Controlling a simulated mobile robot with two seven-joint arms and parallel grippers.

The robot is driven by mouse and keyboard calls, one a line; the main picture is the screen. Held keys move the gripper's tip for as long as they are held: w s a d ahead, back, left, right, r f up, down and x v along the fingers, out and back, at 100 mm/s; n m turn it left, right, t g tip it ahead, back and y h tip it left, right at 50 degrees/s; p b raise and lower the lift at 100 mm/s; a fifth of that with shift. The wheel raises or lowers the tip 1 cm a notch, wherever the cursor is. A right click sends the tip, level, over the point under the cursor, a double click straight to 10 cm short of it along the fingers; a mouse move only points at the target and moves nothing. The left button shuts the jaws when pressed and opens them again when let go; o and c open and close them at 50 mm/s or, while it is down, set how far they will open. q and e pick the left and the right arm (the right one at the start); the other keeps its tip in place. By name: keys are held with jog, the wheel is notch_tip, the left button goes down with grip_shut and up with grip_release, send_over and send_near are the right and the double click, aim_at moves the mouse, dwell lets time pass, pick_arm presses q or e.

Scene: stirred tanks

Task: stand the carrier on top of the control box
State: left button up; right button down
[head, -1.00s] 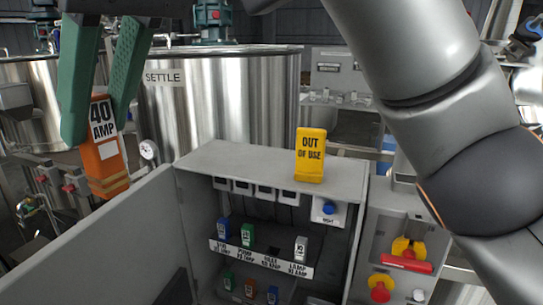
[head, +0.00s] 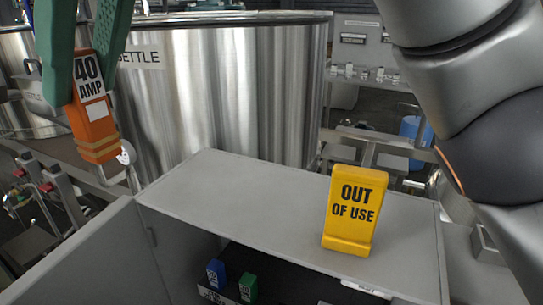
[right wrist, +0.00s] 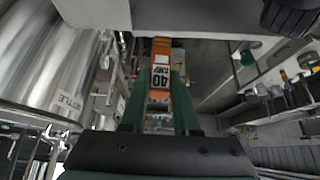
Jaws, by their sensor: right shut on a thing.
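The carrier (head: 93,110) is an orange block with a "40 AMP" label. My right gripper (head: 82,88), with green fingers, is shut on its upper part in the upper left of the head view. The carrier hangs slightly tilted, left of the control box (head: 235,195) and apart from it. The carrier also shows between the fingers in the right wrist view (right wrist: 160,62). The control box is a grey cabinet with a flat top and an open door at its left. My left gripper is not in view.
A yellow "OUT OF USE" sign (head: 354,212) stands on the right part of the box top; the left and middle are clear. Blue (head: 215,273) and green (head: 248,287) carriers sit inside the box.

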jog(key=w+d+f, duration=0.1)
jog(key=w+f, duration=0.3)
jog(key=w+d+f, duration=0.1)
jog(key=w+f, duration=0.3)
jog(key=w+d+f+p, duration=0.1)
jog(key=w+d+f, duration=0.1)
jog(key=w+f, duration=0.2)
jog(key=shift+w+d, duration=0.1)
jog(key=shift+w, duration=0.1)
jog(key=shift+f, duration=0.3)
jog(key=shift+f, duration=0.1)
jog(key=c, duration=0.7)
grip_release()
jog(key=shift+o, duration=0.2)
